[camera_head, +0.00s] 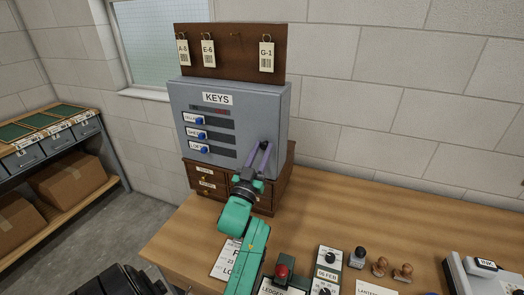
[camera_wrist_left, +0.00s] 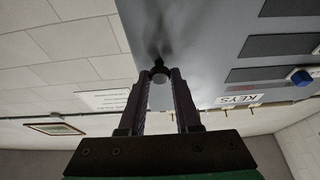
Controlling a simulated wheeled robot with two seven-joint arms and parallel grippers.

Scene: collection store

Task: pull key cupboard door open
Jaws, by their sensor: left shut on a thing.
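The grey key cupboard (camera_head: 255,105) stands at the back of the wooden desk, with a KEYS label on its front. Its door looks closed, with no gap that I can make out. My left gripper (camera_head: 260,152) reaches the lower right of the door front and is shut on the dark round door knob (camera_wrist_left: 159,72), seen between the two fingers in the left wrist view. In the head view the fingers mostly hide the knob. My right gripper is not in view.
Small wooden drawers (camera_head: 205,181) sit under the cupboard, and a brown board (camera_head: 225,60) with hanging tags rises above it. Stamps (camera_head: 402,272) and a red-knobbed device (camera_head: 282,272) stand on the front of the desk. The desk right of the cupboard is clear.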

